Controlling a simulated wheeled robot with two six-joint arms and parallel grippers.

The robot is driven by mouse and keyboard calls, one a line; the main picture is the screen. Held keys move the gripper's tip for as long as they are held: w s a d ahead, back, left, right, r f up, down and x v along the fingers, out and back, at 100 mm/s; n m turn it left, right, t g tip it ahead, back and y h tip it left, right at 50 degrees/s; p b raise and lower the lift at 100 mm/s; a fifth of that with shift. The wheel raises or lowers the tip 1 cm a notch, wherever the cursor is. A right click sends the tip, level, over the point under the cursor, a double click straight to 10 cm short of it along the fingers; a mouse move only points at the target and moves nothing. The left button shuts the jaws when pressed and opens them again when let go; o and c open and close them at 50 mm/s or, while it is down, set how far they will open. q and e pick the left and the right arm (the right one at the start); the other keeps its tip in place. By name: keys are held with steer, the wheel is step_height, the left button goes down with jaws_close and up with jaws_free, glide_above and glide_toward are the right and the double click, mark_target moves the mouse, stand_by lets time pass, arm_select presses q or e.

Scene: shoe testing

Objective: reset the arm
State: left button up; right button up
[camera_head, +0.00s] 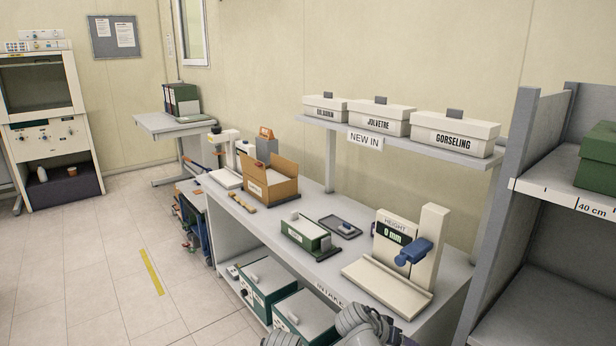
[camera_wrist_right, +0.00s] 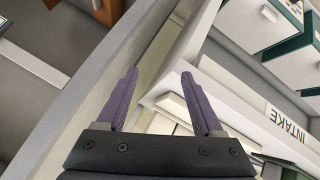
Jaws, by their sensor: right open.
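My right gripper (camera_wrist_right: 159,73) shows in the right wrist view with its two purple fingers spread apart. Nothing is between the fingers. It points along the gap between a grey shelf edge (camera_wrist_right: 75,100) and the white bench marked INTAKE (camera_wrist_right: 270,118). In the head view, grey rounded arm parts of mine show at the bottom edge, in front of the bench (camera_head: 325,268). No fingers can be made out there. My left gripper is not in view.
A height gauge (camera_head: 395,268) reading 0 mm, a green-and-white box (camera_head: 305,235), a dark tray (camera_head: 341,227) and an open carton (camera_head: 282,190) stand on the bench. Shoeboxes (camera_head: 455,132) line the shelf above. A grey rack (camera_head: 520,150) rises at right.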

steer(key=s+a+f+n+g+y, duration=0.3)
steer(key=s+a+f+n+y, duration=0.3)
steer(key=s+a+y, duration=0.15)
steer(key=s+a+r+n+g+p, duration=0.1)
steer(key=s+a+r+n+p, duration=0.2)
steer(key=s+a+r+p, duration=0.3)
steer(key=a+r+p, duration=0.4)
steer(key=shift+a+n, duration=0.4)
